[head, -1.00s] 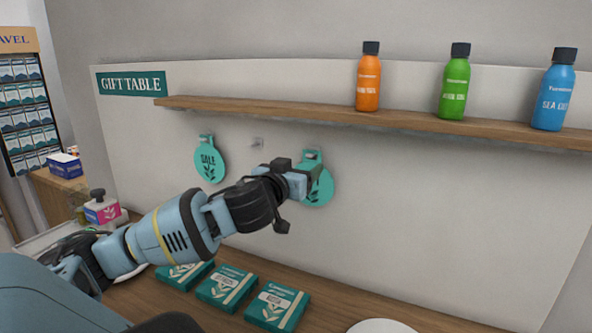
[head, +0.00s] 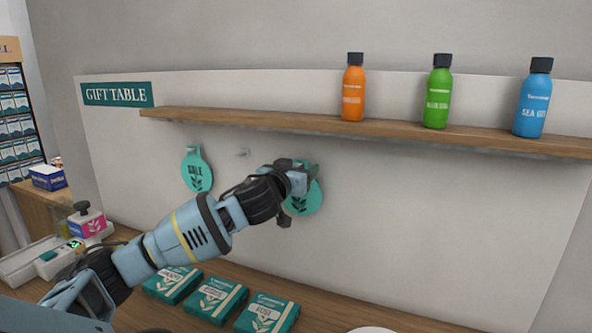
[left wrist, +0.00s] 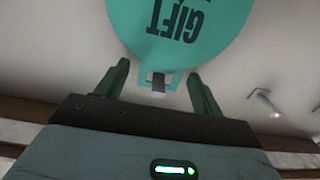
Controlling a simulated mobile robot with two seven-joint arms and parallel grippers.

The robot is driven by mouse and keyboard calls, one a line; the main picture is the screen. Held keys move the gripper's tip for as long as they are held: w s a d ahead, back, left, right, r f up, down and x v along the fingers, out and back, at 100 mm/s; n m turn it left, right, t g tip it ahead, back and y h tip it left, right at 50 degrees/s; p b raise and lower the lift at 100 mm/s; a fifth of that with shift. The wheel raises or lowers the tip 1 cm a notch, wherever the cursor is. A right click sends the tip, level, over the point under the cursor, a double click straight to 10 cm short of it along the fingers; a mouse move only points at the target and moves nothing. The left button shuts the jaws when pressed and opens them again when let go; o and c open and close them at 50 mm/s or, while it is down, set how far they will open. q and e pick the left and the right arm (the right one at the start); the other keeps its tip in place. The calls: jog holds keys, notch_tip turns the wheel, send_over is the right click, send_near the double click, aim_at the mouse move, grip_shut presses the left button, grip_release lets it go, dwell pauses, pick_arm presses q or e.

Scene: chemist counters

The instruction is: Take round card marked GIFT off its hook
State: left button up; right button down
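The round teal card marked GIFT (left wrist: 180,22) hangs by its top tab on a hook on the white panel. In the head view the card (head: 305,200) is partly hidden behind my left gripper (head: 306,172). In the left wrist view the card appears upside down. There, the two fingers of my left gripper (left wrist: 158,70) are apart, one on each side of the tab and hook, with gaps showing. The gripper is open and holds nothing. My right gripper is not in view.
A round SALE card (head: 197,173) hangs to the left, with an empty hook (head: 243,153) between. A wooden shelf (head: 250,120) with orange, green and blue bottles runs above. Teal boxes (head: 217,298) lie on the counter below.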

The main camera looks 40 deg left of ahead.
pick_arm(q)
jog(key=c, duration=0.9)
jog(key=shift+r, duration=0.4)
jog(key=shift+s, duration=0.1)
dwell(0.3)
jog(key=shift+v, duration=1.95)
jog(key=shift+s, duration=0.15)
jog(key=v, duration=0.7)
